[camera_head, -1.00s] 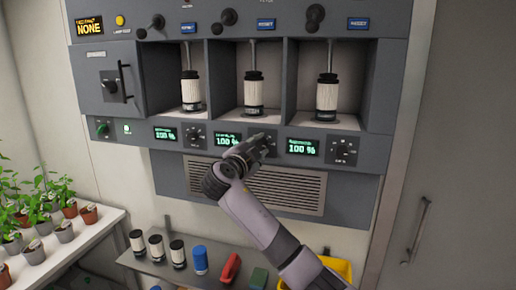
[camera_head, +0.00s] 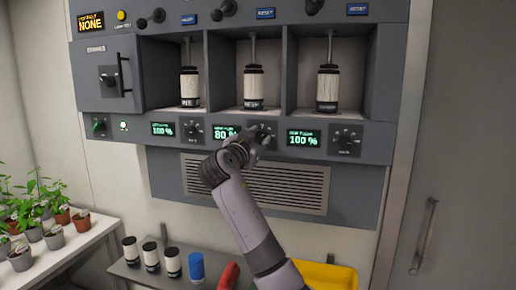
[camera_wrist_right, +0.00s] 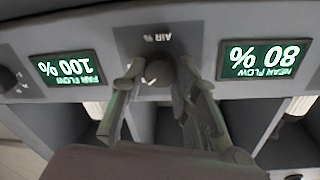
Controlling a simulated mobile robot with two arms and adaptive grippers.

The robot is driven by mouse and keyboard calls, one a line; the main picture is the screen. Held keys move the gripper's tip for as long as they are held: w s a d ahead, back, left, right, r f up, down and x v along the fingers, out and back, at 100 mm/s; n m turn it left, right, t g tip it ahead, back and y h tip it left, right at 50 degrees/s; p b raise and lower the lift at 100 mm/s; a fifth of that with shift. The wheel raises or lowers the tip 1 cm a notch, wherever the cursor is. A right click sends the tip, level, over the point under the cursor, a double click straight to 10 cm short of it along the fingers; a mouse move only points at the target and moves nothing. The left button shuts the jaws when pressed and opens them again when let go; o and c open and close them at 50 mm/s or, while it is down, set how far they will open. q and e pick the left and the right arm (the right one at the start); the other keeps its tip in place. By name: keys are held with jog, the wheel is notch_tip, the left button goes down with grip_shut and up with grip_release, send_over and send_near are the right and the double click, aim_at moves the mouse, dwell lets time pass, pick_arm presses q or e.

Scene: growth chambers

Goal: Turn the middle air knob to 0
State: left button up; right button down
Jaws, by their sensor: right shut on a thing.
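The middle air knob (camera_wrist_right: 160,72) is a dark round knob under an "AIR %" label, shown upside down in the right wrist view. My right gripper (camera_wrist_right: 152,88) is shut on the knob, with one finger on each side. In the head view my right gripper (camera_head: 258,143) reaches up to the control strip and hides most of the knob. The middle display (camera_head: 226,133) reads 80 % in green, and this display also shows in the right wrist view (camera_wrist_right: 264,58). My left gripper is not in view.
The left display (camera_head: 163,129) and right display (camera_head: 303,139) read 100 %, with a left knob (camera_head: 194,131) and right knob (camera_head: 346,141) beside them. Three bays with white cylinders (camera_head: 253,87) are above. A vent grille (camera_head: 290,187) and a lower shelf (camera_head: 130,270) are below.

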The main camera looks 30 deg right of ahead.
jog(key=n, duration=0.3)
jog(key=shift+f+b, duration=0.25)
jog(key=shift+b, duration=0.15)
jog(key=n, duration=0.3)
jog(key=shift+t, duration=0.3)
jog(key=n, duration=0.3)
jog(key=shift+r, duration=0.1)
jog(key=n+p, duration=0.1)
jog(key=n, duration=0.2)
jog(key=shift+s+t+y, duration=0.1)
jog(key=shift+t+y, duration=0.2)
jog(key=shift+t, duration=0.1)
jog(key=n+p, duration=0.1)
jog(key=n, duration=0.1)
jog(key=n+p, duration=0.2)
jog(key=n, duration=0.1)
jog(key=shift+d+r+t+y, duration=0.1)
jog(key=shift+r+t+y, duration=0.05)
jog(key=shift+t+y, duration=0.15)
jog(key=n+p, duration=0.6)
jog(key=n, duration=0.1)
jog(key=shift+y, duration=0.3)
jog(key=n+p, duration=0.1)
jog(key=n, duration=0.1)
jog(key=shift+s+n, duration=0.1)
jog(key=shift+n, duration=0.2)
jog(key=shift+n+y, duration=0.3)
jog(key=shift+n, duration=1.6)
jog(key=shift+f, duration=0.2)
